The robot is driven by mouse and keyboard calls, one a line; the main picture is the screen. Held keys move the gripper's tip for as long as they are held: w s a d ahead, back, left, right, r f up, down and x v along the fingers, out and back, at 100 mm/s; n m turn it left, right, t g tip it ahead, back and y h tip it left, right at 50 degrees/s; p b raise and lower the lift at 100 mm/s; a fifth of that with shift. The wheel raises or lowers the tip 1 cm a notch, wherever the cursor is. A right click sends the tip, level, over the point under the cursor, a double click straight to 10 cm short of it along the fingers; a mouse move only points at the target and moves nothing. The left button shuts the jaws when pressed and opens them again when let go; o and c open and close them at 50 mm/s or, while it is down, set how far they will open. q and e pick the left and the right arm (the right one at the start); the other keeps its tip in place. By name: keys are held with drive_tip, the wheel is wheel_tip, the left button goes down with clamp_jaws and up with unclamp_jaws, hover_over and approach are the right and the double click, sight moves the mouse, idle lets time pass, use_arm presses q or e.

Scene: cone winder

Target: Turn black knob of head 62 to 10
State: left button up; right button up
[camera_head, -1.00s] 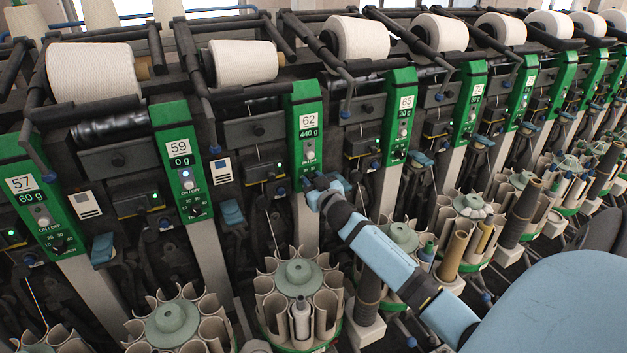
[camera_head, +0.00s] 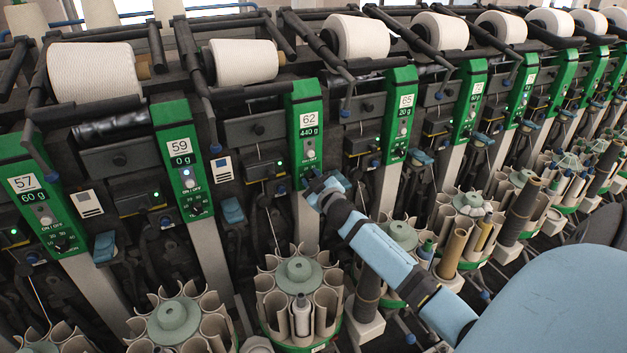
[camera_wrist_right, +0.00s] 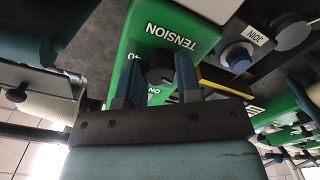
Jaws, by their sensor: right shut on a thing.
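In the right wrist view, the black knob (camera_wrist_right: 158,73) sits on the green face marked TENSION, between the two blue fingers of my right gripper (camera_wrist_right: 158,78). The gripper is shut on the knob. The knob's pointer setting cannot be read. My left gripper is not in view.
Head 59's panel (camera_head: 180,155) is to the left and head 65's panel (camera_head: 401,115) to the right. A carousel of tubes (camera_head: 299,270) stands below head 62. In the wrist view, a round blue button (camera_wrist_right: 238,56) lies right of the knob.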

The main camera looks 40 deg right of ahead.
drive_tip(key=o, duration=0.9)
drive_tip(key=b+v, duration=0.1)
drive_tip(key=v, duration=1.1)
drive_tip(key=shift+r, duration=0.1)
